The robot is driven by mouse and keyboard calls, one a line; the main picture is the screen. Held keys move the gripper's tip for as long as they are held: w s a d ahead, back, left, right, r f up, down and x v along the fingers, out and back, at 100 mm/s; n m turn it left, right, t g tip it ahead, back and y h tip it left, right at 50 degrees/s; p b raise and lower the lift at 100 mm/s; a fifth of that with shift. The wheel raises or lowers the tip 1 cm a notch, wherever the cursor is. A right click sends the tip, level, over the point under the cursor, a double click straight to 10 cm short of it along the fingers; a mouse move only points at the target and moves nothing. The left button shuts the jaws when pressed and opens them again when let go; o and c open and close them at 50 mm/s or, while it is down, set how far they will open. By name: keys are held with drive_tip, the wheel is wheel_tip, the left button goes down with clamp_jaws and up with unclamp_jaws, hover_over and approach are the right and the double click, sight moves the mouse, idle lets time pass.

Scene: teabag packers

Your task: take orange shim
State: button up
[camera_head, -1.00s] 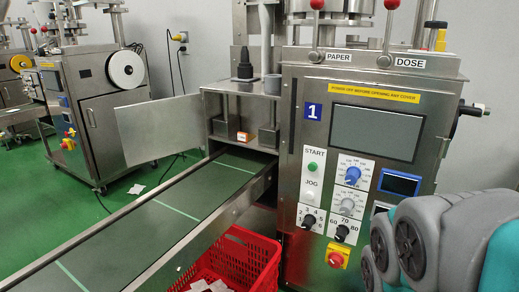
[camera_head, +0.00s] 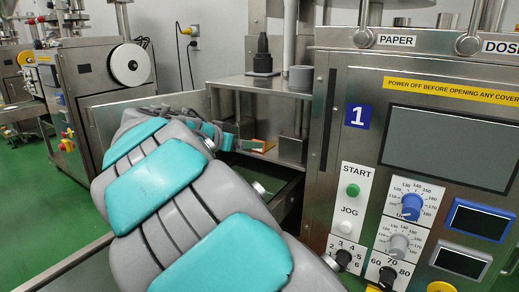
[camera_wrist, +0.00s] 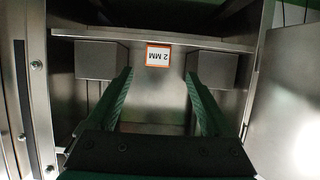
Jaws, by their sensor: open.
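The orange shim (camera_wrist: 158,55) shows in the wrist view as a small orange-edged plate with a white face marked "2 MM", which reads upside down. It sits in the open compartment of the machine, between two grey metal blocks. My gripper (camera_wrist: 158,78) is open, its two green fingers spread to either side of the shim's line and still short of it, with nothing between them. In the head view the shim (camera_head: 262,146) is a small orange patch just right of my gripper's end, partly hidden by it.
The metal blocks (camera_wrist: 102,60) and (camera_wrist: 212,66) flank the shim closely. A shelf (camera_head: 262,83) with a black knob-topped part and a grey cylinder is above. The open door (camera_wrist: 288,92) stands at the right in the wrist view. The control panel (camera_head: 400,190) is to the right.

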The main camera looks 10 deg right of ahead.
drive_tip(key=x, duration=0.7)
drive_tip(key=shift+d+f+p, duration=0.1)
drive_tip(key=shift+d+p, duration=0.2)
drive_tip(key=shift+p, duration=0.1)
drive_tip(key=shift+c, duration=0.3)
clamp_jaws()
